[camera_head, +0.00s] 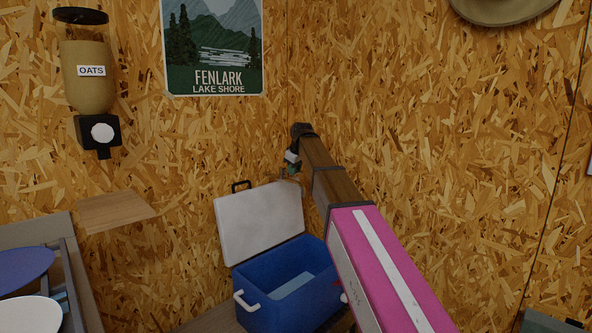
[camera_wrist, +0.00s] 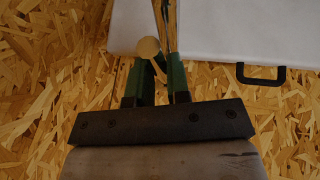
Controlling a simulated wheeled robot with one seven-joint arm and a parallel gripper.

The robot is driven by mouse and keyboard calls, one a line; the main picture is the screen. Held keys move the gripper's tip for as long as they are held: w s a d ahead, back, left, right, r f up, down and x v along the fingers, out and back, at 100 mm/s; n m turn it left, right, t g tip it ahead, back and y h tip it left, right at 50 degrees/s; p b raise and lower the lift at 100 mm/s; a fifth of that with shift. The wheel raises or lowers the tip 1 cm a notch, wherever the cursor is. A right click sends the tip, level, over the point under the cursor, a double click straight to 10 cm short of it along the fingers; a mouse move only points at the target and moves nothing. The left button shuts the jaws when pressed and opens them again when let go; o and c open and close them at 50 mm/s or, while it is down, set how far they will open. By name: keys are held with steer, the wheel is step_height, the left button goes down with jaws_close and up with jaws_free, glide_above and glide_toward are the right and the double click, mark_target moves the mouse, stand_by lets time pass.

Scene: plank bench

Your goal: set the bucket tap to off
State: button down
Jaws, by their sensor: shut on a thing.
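My gripper (camera_head: 291,168) is at the far end of my arm, above the hinge side of the open cooler lid. In the wrist view its two green fingers (camera_wrist: 158,70) close in around a narrow brass-coloured piece (camera_wrist: 166,22), which looks like part of the tap. A round tan knob (camera_wrist: 148,47) shows beside it, close to the left finger. The fingers hide most of the tap, so I cannot tell its setting. No bucket can be made out in either view.
A blue cooler (camera_head: 253,298) stands below with its white lid (camera_head: 258,222) raised. An oats dispenser (camera_head: 88,85) and a small wooden shelf (camera_head: 115,211) are on the left wall. A rack with plates (camera_head: 25,268) is at lower left.

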steer(key=shift+s+a+m, duration=0.1)
steer(key=shift+a+m, duration=0.05)
steer(key=shift+m, duration=0.25)
steer(key=c, duration=1.1)
jaws_free()
steer(key=v, duration=1.1)
steer(key=shift+a, duration=0.15)
steer(key=shift+f, duration=0.1)
